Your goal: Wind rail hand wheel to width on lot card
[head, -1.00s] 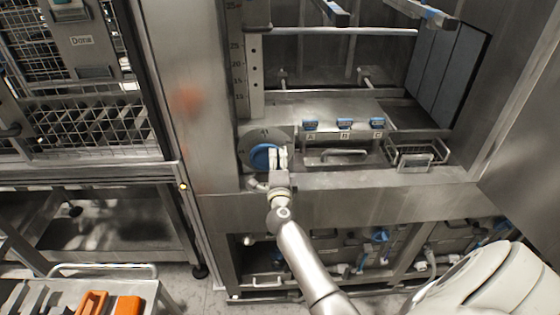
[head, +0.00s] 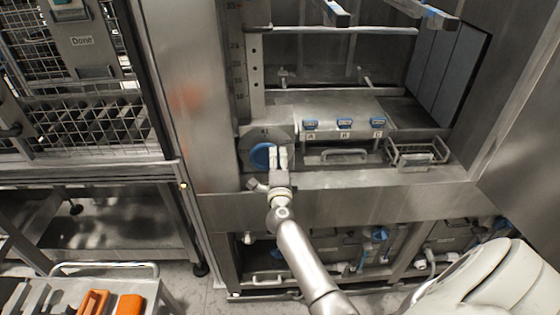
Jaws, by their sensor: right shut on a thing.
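The rail hand wheel (head: 262,156) is a blue disc on a grey round plate at the left end of the machine's ledge. My right gripper (head: 278,156) is at the right side of the wheel, shut on its rim or handle; the fingers hide that part. A vertical scale (head: 238,68) with numbers stands on the post above the wheel. The rails (head: 335,14) show at the top of the opening. I cannot make out a lot card. My left gripper is not in view.
A wire basket (head: 418,153) is further right. A rack labelled Done (head: 83,41) and a cart with orange items (head: 128,306) are left.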

